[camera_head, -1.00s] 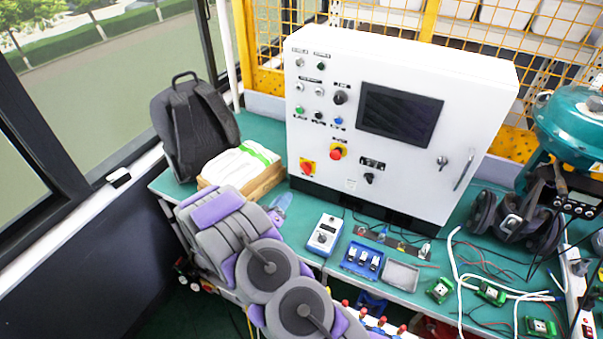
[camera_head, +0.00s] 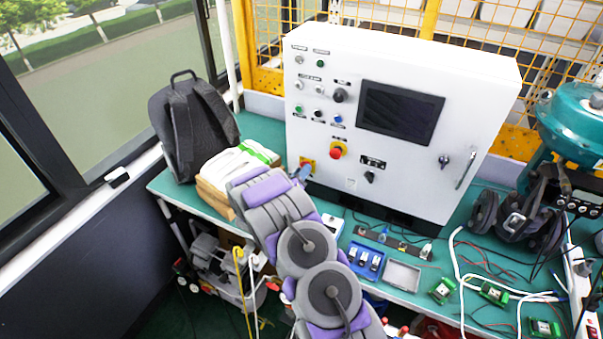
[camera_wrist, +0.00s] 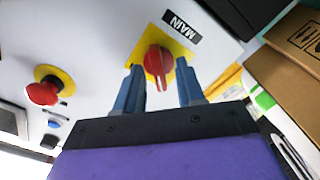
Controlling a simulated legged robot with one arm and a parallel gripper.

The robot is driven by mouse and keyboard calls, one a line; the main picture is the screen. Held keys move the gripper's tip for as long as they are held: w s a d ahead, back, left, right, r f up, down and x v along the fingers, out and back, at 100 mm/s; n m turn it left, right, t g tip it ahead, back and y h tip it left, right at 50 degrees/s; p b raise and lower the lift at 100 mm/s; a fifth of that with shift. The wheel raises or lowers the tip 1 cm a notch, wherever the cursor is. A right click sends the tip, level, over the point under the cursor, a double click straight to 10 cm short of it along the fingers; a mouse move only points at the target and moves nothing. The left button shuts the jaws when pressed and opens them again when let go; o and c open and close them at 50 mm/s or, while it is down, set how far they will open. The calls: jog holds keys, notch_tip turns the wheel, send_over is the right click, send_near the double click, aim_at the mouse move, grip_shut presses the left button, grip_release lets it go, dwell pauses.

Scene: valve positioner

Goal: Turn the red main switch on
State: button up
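The red main switch (camera_wrist: 157,62) is a rotary knob on a yellow plate under a "MAIN" label in the wrist view. In the head view the switch (camera_head: 306,163) sits at the lower left of the white control cabinet and is partly hidden by my gripper. My gripper (camera_wrist: 160,78) is open, its two blue-grey fingers pointing at the switch, one on each side of the knob. In the head view my gripper (camera_head: 303,174) is right at the switch. I cannot tell whether the fingers touch the knob.
A red emergency button (camera_wrist: 42,93) on a yellow plate is to the left in the wrist view. The white cabinet (camera_head: 400,60) stands on a green bench. White cloths on a box (camera_head: 215,175) and a dark backpack (camera_head: 190,125) are left of the cabinet.

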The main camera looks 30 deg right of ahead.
jog(key=shift+w+d, duration=0.15)
jog(key=shift+d, duration=0.1)
jog(key=shift+c, duration=0.3)
grip_shut()
